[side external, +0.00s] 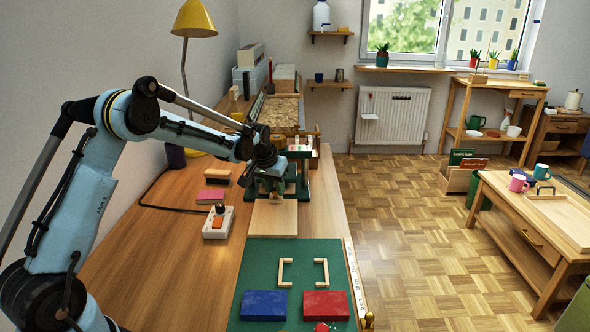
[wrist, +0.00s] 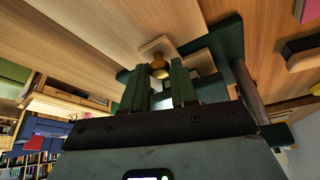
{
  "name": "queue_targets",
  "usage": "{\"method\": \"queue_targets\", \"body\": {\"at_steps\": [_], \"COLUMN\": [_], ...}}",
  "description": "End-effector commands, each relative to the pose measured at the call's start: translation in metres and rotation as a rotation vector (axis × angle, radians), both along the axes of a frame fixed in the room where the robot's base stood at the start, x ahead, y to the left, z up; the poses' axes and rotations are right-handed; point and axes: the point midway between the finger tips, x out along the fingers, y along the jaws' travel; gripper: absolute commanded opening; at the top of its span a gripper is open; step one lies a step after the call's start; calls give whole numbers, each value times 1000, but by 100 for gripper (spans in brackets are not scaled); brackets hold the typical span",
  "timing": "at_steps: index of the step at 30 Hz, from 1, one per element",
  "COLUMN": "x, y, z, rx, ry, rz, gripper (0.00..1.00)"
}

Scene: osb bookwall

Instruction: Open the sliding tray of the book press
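The dark green book press (side external: 299,187) stands on the wooden bench, partly hidden behind my gripper. A pale wooden board (side external: 273,217), which looks like its sliding tray, lies flat at the near side of the press. My gripper (side external: 270,182) points down at the press. In the wrist view my gripper (wrist: 158,80) shows two dark green fingers spread apart. A brass knob (wrist: 160,69) shows between their tips; I cannot tell whether they touch it. Part of the press frame (wrist: 238,70) is beside the fingers, and a pale board (wrist: 157,47) lies beyond the knob.
A green mat (side external: 285,253) with blue (side external: 264,305) and red (side external: 325,304) blocks and two wooden handles lies nearer on the bench. A switch box (side external: 218,223) and pink block (side external: 211,195) lie left of the board. The bench's right edge is close to the press.

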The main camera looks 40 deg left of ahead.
Motion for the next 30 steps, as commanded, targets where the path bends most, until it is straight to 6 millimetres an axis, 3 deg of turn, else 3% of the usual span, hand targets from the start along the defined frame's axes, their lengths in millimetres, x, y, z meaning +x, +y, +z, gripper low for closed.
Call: {"method": "queue_targets", "body": {"at_steps": [1,5,16,30], "x": [0,0,-5,-74], "y": [0,0,-6,-77], "z": [0,0,1,1], "rx": [0,0,0,0], "ry": [0,0,0,-1], "rz": [0,0,-1,-5], "gripper": [20,0,0,0]}}
